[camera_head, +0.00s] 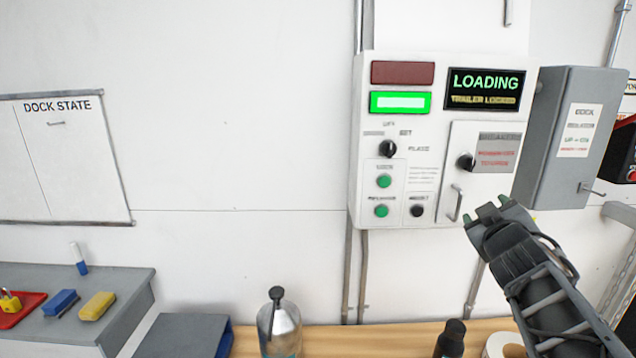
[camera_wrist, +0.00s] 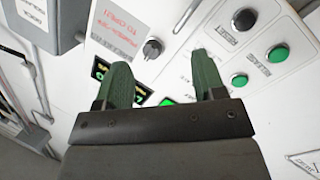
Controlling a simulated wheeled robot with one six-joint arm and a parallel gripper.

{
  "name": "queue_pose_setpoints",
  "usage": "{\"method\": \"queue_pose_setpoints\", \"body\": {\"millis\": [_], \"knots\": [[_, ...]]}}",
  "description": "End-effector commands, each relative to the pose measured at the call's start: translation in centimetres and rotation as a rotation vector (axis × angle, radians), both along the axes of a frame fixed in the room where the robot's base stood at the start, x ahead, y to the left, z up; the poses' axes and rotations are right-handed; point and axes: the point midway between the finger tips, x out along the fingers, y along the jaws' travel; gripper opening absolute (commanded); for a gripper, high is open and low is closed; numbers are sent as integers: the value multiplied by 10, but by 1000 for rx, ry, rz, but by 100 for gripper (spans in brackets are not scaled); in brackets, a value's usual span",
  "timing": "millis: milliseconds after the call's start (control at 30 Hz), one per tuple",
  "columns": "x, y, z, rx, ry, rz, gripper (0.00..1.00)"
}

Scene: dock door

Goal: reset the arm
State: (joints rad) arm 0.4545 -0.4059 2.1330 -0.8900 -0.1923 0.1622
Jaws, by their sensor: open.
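My gripper (camera_head: 487,210) is in front of the lower right part of a white control panel (camera_head: 431,185). Its green-tipped fingers are apart with nothing between them, and they also show in the wrist view (camera_wrist: 165,82). My arm reaches in from the lower right. The panel carries a lit green lamp (camera_head: 400,102), a dark red lamp (camera_head: 402,72) and a display (camera_head: 485,88) reading LOADING. It also has black knobs, green buttons (camera_head: 384,181) and a small door with a handle (camera_head: 455,203). I cannot tell whether the fingers touch the panel.
A grey box (camera_head: 566,135) is on the wall right of the panel. A whiteboard (camera_head: 65,160) marked DOCK STATE hangs at left. Below it, a grey shelf (camera_head: 130,285) holds a red tray, an eraser and a sponge. A bottle (camera_head: 280,330) stands on the wooden bench (camera_head: 345,342).

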Motion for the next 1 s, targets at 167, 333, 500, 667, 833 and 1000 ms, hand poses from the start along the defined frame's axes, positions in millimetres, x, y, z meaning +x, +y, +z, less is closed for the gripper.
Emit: {"method": "queue_pose_setpoints", "body": {"millis": [167,333,500,667,833,1000], "knots": [[-38,0,-97,321,299,-259,63],[-89,54,-183,599,657,-340,63],[-133,113,-226,760,921,-308,63],[-150,153,-239,796,1006,-221,63],[-149,162,-235,768,1009,-175,63],[-149,163,-235,765,1009,-172,60]]}}
